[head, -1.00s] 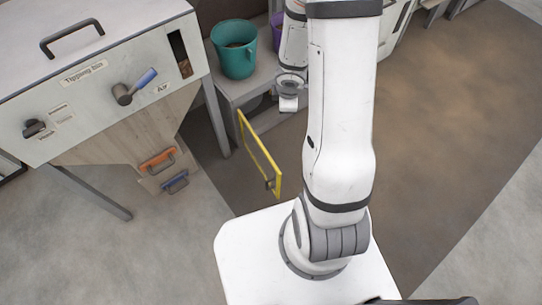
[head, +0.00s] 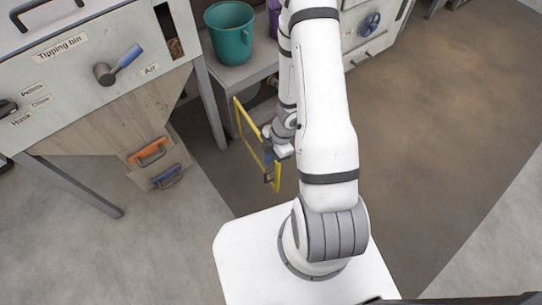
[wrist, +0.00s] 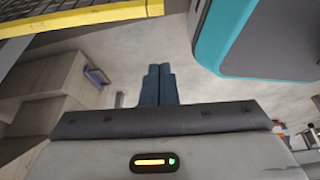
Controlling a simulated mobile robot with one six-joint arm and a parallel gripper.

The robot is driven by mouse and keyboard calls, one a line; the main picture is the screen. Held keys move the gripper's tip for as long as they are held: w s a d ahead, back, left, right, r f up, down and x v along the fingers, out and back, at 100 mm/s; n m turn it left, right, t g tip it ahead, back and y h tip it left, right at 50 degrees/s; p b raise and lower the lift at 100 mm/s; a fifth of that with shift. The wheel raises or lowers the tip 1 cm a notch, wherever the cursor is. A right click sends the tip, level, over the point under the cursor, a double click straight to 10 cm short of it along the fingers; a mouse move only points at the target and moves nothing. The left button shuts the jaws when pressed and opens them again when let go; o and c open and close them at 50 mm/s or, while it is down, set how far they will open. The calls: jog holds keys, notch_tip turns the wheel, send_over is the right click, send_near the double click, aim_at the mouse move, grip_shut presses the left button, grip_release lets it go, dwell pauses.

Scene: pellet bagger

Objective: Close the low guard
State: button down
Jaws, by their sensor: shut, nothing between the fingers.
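The low guard is a yellow-framed mesh panel (head: 277,178) standing out from the bench at a slant, swung open in the head view. Its yellow edge and dark mesh (wrist: 85,18) cross the top left of the wrist view. My gripper (wrist: 158,72) is shut and empty, with its two dark blue fingers together. In the head view my wrist is close beside the guard's right side, and my arm hides part of what lies behind. I cannot tell whether the gripper touches the guard.
The tipping bin (head: 95,75) stands at left with a blue-handled air lever (head: 118,65) and orange (head: 147,152) and blue (head: 168,177) handles below. A green bucket (head: 229,35) sits on the bench (head: 240,76). Brown floor at right is clear.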

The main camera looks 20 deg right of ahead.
jog(key=b+x, duration=0.5)
jog(key=x, duration=0.1)
jog(key=shift+w+d+r+p, duration=0.15)
jog(key=shift+d+p, duration=0.15)
jog(key=shift+d, duration=0.4)
jog(key=shift+w+d+p, duration=0.1)
jog(key=shift+d+p, duration=0.2)
jog(key=shift+d, duration=0.4)
jog(key=shift+w+d+r+p, duration=0.15)
jog(key=shift+d+p, duration=0.15)
jog(key=shift+d, duration=0.4)
